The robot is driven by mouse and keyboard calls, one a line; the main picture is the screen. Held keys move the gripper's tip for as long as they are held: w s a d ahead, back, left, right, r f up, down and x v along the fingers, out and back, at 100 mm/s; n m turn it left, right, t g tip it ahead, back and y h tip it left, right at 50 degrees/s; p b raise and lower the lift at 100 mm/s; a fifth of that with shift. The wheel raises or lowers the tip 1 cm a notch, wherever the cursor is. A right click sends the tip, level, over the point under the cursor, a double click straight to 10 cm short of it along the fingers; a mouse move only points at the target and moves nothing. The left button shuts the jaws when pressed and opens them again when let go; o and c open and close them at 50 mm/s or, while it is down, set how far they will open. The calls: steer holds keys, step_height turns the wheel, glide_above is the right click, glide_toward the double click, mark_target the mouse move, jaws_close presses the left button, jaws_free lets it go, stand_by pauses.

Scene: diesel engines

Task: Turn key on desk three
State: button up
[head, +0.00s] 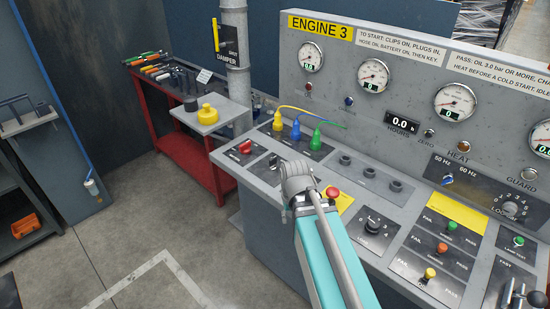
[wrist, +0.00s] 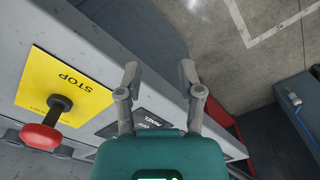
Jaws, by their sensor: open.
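Desk three is the grey console under the yellow ENGINE 3 sign (head: 320,27). A small switch on a dark plate (head: 273,161) sits on its sloping top at the left, just beyond my wrist in the head view. It may be the key switch, but it is too small to tell. In the wrist view my gripper (wrist: 160,76) is open and empty, with its two fingers apart over the console's edge and the floor. A dark plate with OFF lettering (wrist: 153,122) lies partly hidden under the gripper. In the head view my arm hides the fingers.
A red stop button (head: 333,193) on a yellow plate is right of my wrist; it also shows in the wrist view (wrist: 40,136). A red rotary switch (head: 245,147) is to the left. Coloured plugs (head: 297,130) stand behind. A red tool bench (head: 190,160) is further left. Floor in front is clear.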

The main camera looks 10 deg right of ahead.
mark_target(273, 158)
steer(key=w+r+m+p, duration=0.5)
steer(key=w+r+p, duration=0.2)
steer(key=w, duration=0.7)
steer(key=w+r+m+p, duration=0.5)
steer(key=w+r+p, duration=0.2)
steer(key=w, duration=0.6)
steer(key=shift+w+a+r+p, duration=0.35)
steer(key=shift+a+r, duration=0.1)
steer(key=shift+r, duration=0.2)
steer(key=shift+f+b, duration=0.25)
steer(key=shift+b, duration=0.05)
step_height(273, 158, down, 13)
steer(key=b, duration=1.3)
steer(key=shift+f, duration=0.15)
